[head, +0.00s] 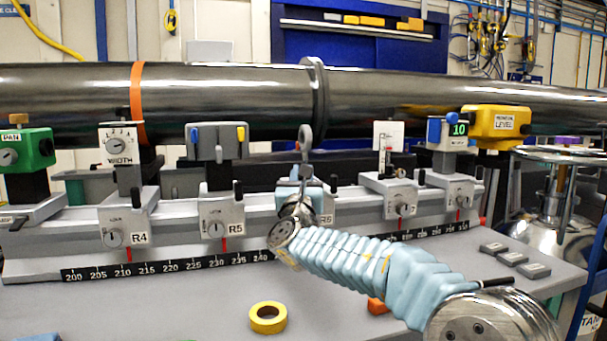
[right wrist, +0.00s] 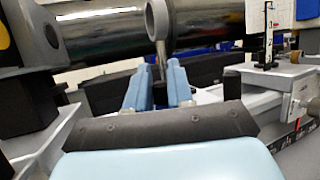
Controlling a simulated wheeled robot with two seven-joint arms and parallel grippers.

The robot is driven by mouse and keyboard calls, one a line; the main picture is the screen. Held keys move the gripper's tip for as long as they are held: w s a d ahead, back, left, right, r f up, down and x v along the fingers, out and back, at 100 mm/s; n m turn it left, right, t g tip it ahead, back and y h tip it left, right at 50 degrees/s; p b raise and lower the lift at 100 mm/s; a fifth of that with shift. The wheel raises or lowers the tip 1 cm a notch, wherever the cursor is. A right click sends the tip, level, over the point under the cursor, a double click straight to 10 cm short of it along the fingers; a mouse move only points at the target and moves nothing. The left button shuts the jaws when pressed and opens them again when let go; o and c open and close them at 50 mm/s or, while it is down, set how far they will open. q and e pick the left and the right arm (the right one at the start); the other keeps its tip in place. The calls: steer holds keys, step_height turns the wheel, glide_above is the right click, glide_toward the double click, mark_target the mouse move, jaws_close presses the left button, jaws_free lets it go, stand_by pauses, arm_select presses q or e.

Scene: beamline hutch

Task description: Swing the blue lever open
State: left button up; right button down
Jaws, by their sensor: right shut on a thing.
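My right gripper (head: 304,173) is right of this box, apart from the blue lever, and shut on the stem of a grey ring-topped post (head: 305,138). In the right wrist view, the light blue fingers (right wrist: 160,75) close around the stem below the ring (right wrist: 163,18). The post's base is hidden. My left gripper is not in view.
A long dark pipe (head: 220,95) runs behind the rail (head: 170,222). A device reading 10 (head: 457,132) has another blue part. A yellow level box (head: 495,122) is at right. Yellow tape (head: 268,318) lies on the bench; its front left is mostly clear.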

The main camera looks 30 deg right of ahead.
steer(key=m+g+h+p, duration=0.1)
steer(key=m+g+h, duration=0.1)
steer(key=g+h, duration=0.1)
steer(key=a+m+g+h+p, duration=0.1)
steer(key=g+h, duration=0.1)
steer(key=shift+w+r+m+p, duration=0.15)
steer(key=shift+w+m+p, duration=0.15)
steer(key=shift+w+p, duration=0.1)
steer(key=shift+w+a+m+g+h+p, duration=0.15)
steer(key=shift+m+g+h+p, duration=0.45)
steer(key=shift+g, duration=0.4)
steer(key=shift+w+d+m+g+h+p, duration=0.1)
steer(key=shift+m+g+h+p, duration=0.3)
steer(key=shift+m+g+h, duration=0.5)
steer(key=shift+g, duration=0.3)
steer(key=c, duration=1.1)
jaws_free()
